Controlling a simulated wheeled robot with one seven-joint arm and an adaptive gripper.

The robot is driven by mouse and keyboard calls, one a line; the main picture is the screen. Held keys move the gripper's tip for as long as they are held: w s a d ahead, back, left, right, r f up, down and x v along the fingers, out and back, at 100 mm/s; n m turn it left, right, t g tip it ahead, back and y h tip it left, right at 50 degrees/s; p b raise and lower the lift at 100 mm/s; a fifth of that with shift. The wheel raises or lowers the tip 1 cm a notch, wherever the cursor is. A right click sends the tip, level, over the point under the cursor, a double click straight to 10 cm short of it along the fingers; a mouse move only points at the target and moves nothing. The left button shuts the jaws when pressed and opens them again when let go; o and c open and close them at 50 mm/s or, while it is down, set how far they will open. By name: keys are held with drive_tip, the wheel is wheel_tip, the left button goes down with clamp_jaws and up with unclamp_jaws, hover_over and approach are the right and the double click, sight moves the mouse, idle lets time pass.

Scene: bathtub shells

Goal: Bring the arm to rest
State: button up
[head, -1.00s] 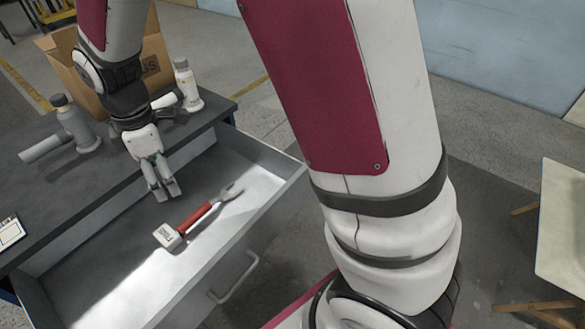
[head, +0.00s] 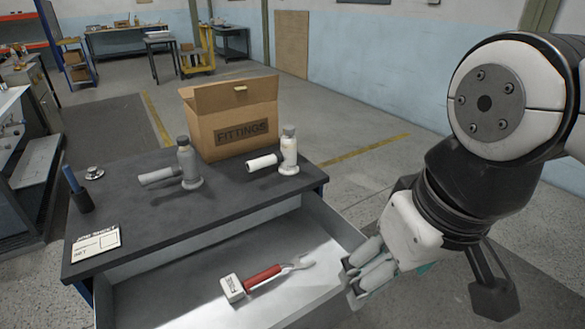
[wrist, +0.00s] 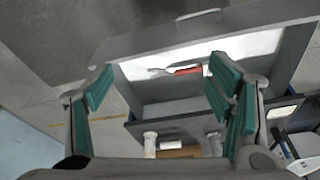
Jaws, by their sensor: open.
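My gripper (head: 358,283) is at the right of the head view, beside the right edge of the open drawer and above it, holding nothing. In the wrist view my gripper (wrist: 160,88) shows its green-padded fingers spread wide apart with nothing between them. A red-handled tool (head: 262,276) with a white block at one end lies in the drawer (head: 333,232). It also shows in the wrist view (wrist: 188,71), farther off, beyond the fingers.
The dark bench top (head: 130,215) carries a grey fitting (head: 186,165), a white fitting (head: 289,155), a cardboard box (head: 235,120) marked FITTINGS, a card (head: 96,243) and a dark pen cup (head: 82,201). Open floor (head: 350,130) lies behind and to the right.

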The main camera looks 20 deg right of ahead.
drive_tip(key=shift+s, duration=0.15)
wheel_tip(320, 180, up, 7)
drive_tip(key=t+p, duration=0.1)
drive_tip(key=p, duration=0.4)
drive_tip(key=shift+f, duration=0.1)
idle(0.7)
